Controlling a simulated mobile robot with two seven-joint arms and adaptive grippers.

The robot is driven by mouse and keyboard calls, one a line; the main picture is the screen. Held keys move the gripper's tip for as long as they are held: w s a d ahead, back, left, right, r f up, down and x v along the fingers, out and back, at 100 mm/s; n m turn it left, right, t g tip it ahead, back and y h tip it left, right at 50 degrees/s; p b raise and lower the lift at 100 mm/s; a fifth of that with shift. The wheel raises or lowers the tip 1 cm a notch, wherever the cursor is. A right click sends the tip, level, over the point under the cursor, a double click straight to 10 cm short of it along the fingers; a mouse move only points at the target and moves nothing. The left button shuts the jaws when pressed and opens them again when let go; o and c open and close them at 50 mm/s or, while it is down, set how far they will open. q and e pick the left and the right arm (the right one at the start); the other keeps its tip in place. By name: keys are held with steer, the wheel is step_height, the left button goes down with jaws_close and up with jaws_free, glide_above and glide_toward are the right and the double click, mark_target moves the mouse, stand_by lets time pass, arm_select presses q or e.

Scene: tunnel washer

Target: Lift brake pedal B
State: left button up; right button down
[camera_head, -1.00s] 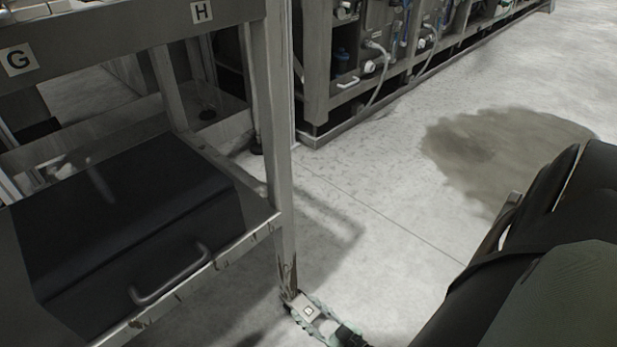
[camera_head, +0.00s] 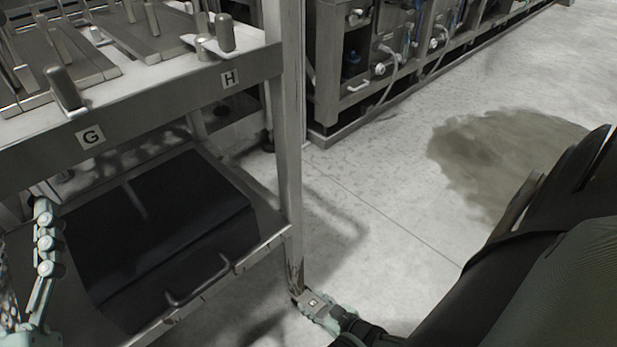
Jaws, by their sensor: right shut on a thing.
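A small pale metal plate with a square tag, which I take as brake pedal B (camera_head: 311,301), is low at the foot of the cart's right front leg. The letter on its tag is too small to read. My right gripper (camera_head: 320,307) is shut on this pedal, its pale green fingers along the sides. My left gripper (camera_head: 43,245) shows only in part at the left edge, beside the cart's lower shelf. Its jaw state is unclear and I see nothing held in it.
The metal cart (camera_head: 185,105) has a top with levers, labels G and H, and a lower shelf holding a dark box (camera_head: 165,230) with a handle. Piped machinery (camera_head: 395,60) stands behind. The floor to the right is open, with a dark wet patch (camera_head: 500,150).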

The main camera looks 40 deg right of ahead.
arm_select(q)
steer(key=shift+w+f+g, duration=0.45)
steer(key=shift+f+g, duration=0.15)
steer(key=shift+f, duration=0.2)
arm_select(e)
steer(key=shift+w+r, duration=0.1)
steer(key=c, duration=0.9)
jaws_free()
arm_select(q)
steer(key=shift+d, duration=0.1)
arm_select(e)
steer(key=shift+s+r, duration=0.15)
steer(key=shift+s, duration=0.4)
steer(key=v, duration=1.1)
steer(key=shift+w+r, duration=0.1)
steer(key=shift+r, duration=0.1)
